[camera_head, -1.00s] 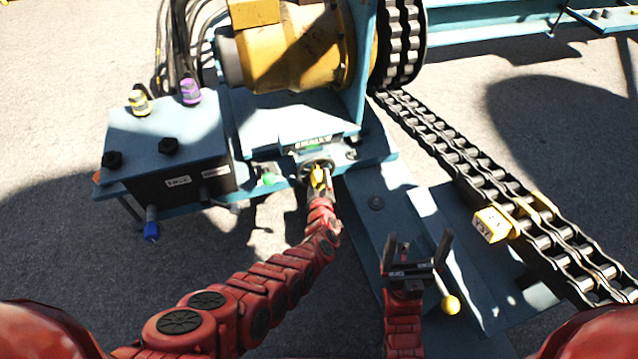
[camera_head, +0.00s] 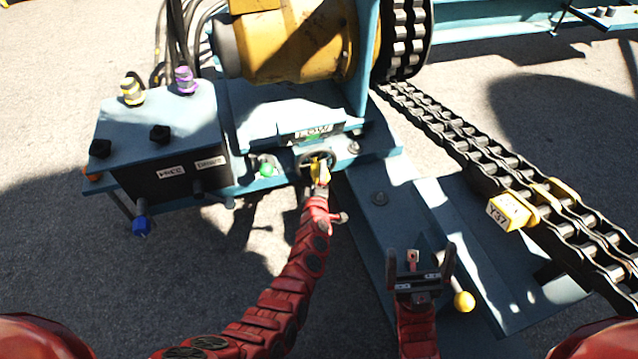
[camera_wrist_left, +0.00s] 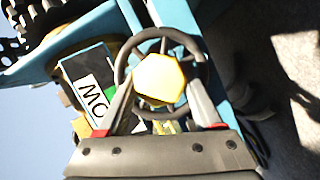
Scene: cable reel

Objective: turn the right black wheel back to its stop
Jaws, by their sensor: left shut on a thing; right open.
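A black handwheel (camera_head: 306,158) with a yellow hub is mounted on the blue frame under the yellow drum drive. In the left wrist view the black wheel (camera_wrist_left: 190,45) shows as a spoked ring around a yellow, many-sided hub (camera_wrist_left: 160,79). My left gripper (camera_head: 320,172) is at this wheel and shut on it. Its two fingers (camera_wrist_left: 162,95) reach up on either side of the hub; their exact contact is partly hidden. My right gripper (camera_head: 420,258) is open and empty, above the blue beam, well apart from the wheel.
A heavy chain (camera_head: 480,155) with a yellow tag (camera_head: 510,211) runs at right. A yellow ball-ended lever (camera_head: 464,301) is beside my right gripper.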

